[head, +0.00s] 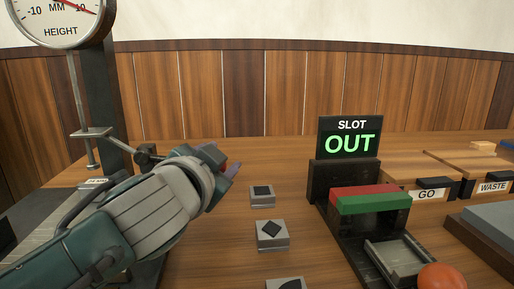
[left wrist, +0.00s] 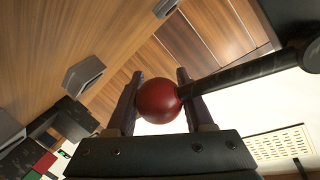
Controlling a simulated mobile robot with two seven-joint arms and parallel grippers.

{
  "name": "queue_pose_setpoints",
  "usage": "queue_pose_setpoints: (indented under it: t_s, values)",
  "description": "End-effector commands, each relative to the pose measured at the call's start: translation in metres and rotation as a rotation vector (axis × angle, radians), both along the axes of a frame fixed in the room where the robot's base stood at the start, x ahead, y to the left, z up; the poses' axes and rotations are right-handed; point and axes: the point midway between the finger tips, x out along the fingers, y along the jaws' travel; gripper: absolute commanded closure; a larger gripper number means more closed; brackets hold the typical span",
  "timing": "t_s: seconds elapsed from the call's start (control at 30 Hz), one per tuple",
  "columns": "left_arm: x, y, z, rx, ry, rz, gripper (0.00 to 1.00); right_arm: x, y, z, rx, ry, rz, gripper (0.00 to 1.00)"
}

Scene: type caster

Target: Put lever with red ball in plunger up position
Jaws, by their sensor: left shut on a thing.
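My left gripper (head: 224,164) reaches in from the left in the head view, beside the height gauge stand. In the left wrist view the fingers of my left gripper (left wrist: 158,95) are shut on the red ball (left wrist: 159,101), one on each side. The dark lever (left wrist: 240,70) runs from the ball to the upper right, to a black pivot. In the head view the lever's pivot (head: 146,152) shows behind my arm, but most of the lever is hidden. The plunger (head: 91,150) hangs below its bracket on the black post. My right gripper is not in view.
The height dial (head: 58,22) tops the post at left. Grey blocks with dark marks (head: 272,236) stand on the wooden table. A sign reading SLOT OUT (head: 349,137) stands behind a red and green bar (head: 374,198). An orange-red ball (head: 441,276) is at bottom right.

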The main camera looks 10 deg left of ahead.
Motion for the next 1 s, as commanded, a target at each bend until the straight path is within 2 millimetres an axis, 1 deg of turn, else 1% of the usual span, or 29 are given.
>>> queue_pose_setpoints:
  t_s: [0.03,0.53,0.57,0.8,1.0]
  values:
    - [-0.0013,0.0035,-0.0077,0.004,0.018,0.011,1.0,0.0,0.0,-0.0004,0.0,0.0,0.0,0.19]
    - [-0.0019,0.0049,-0.0112,0.031,0.025,0.01,1.0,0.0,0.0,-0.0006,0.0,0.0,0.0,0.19]
    - [-0.0019,0.0049,-0.0112,0.031,0.025,0.01,0.45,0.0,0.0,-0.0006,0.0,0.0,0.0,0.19]
    - [-0.0016,0.0054,-0.0109,0.03,0.025,0.011,0.19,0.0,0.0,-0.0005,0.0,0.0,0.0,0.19]
    - [-0.0012,0.0046,-0.0089,0.029,0.021,0.009,0.19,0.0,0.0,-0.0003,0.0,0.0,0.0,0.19]
